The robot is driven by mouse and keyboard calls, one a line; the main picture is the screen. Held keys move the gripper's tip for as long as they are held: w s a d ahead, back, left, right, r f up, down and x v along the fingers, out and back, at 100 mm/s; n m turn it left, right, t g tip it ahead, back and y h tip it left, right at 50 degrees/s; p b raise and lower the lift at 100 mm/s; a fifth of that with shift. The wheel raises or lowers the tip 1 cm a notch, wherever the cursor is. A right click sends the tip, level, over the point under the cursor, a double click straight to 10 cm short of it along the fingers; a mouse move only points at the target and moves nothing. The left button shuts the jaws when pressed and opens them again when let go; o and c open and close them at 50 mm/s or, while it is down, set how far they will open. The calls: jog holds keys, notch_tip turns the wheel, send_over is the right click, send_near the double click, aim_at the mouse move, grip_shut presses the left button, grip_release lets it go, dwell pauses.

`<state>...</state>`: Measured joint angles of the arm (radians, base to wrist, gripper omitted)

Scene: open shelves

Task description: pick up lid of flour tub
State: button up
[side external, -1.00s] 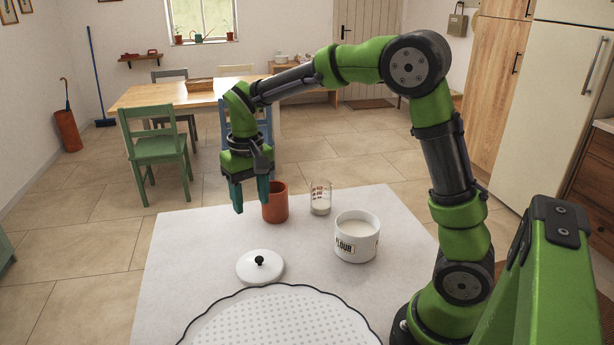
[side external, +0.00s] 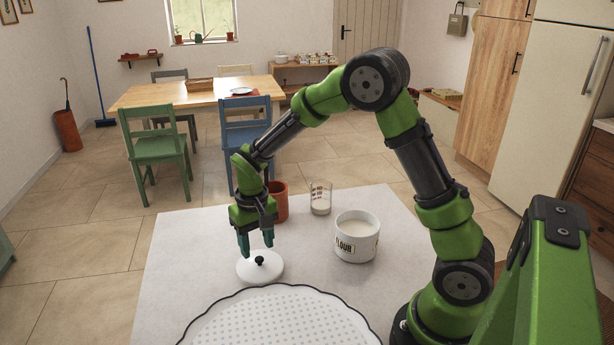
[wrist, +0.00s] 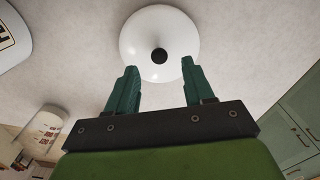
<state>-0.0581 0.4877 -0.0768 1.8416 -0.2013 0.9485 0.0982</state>
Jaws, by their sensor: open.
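The lid (side external: 258,271) is a white disc with a black knob (side external: 260,260), lying flat on the pale worktop. It also shows in the wrist view (wrist: 152,28), with its knob (wrist: 159,56) between and just beyond the fingertips. My gripper (side external: 257,248) is open and empty, just above the lid, pointing down. Its two teal fingers show in the wrist view (wrist: 158,72). The white flour tub (side external: 356,240) stands open to the right, filled with white flour; part of it shows in the wrist view (wrist: 12,40).
A terracotta pot (side external: 281,201) stands close behind my gripper, partly hidden by it. A glass measuring jug (side external: 320,198) with white contents stands to its right. A white, dark-edged dotted tray (side external: 280,325) lies in front of the lid. The worktop (side external: 185,250) is clear at left.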

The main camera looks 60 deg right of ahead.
aim_at(259, 258)
jog(key=f, duration=0.3)
jog(key=shift+s+a+f, duration=0.1)
jog(key=shift+s+f, duration=0.1)
jog(key=shift+f, duration=0.15)
grip_shut()
